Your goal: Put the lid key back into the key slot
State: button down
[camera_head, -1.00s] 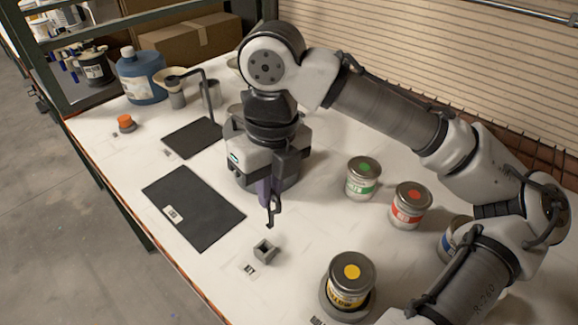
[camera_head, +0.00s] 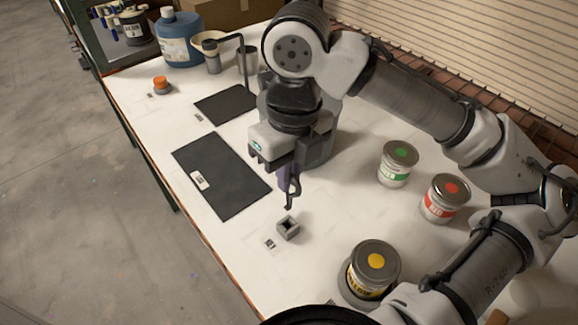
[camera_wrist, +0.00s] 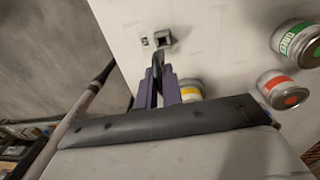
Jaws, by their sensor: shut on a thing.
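My gripper (camera_head: 287,180) points down over the white table and is shut on the lid key (camera_head: 293,192), a thin dark tool with a hooked lower end. In the wrist view the purple fingers of my gripper (camera_wrist: 160,88) hold the dark lid key (camera_wrist: 158,62). The key slot (camera_head: 288,229) is a small grey square block with a dark opening on top, beside a small printed label. The key's tip is above the table, close behind the slot in the head view and apart from it. The slot also shows in the wrist view (camera_wrist: 165,38), just beyond the key.
A yellow can (camera_head: 374,268) stands in a dark round holder near the slot. Green (camera_head: 398,164) and red (camera_head: 444,199) cans stand to the right. Black mats (camera_head: 221,176) lie to the left. A blue jug (camera_head: 180,40) is at the back. Table around the slot is clear.

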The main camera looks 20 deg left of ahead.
aim_at(289, 206)
jog(key=shift+f+b, duration=1.2)
jog(key=shift+f, duration=1.15)
jog(key=shift+f+b, duration=1.25)
jog(key=shift+f, duration=0.6)
jog(key=c, duration=1.5)
grip_release()
jog(key=shift+r, duration=0.15)
jog(key=r, duration=1.3)
jog(key=shift+w+d+r+p, duration=0.25)
jog(key=shift+w+r+p, duration=0.05)
jog(key=shift+w, duration=0.05)
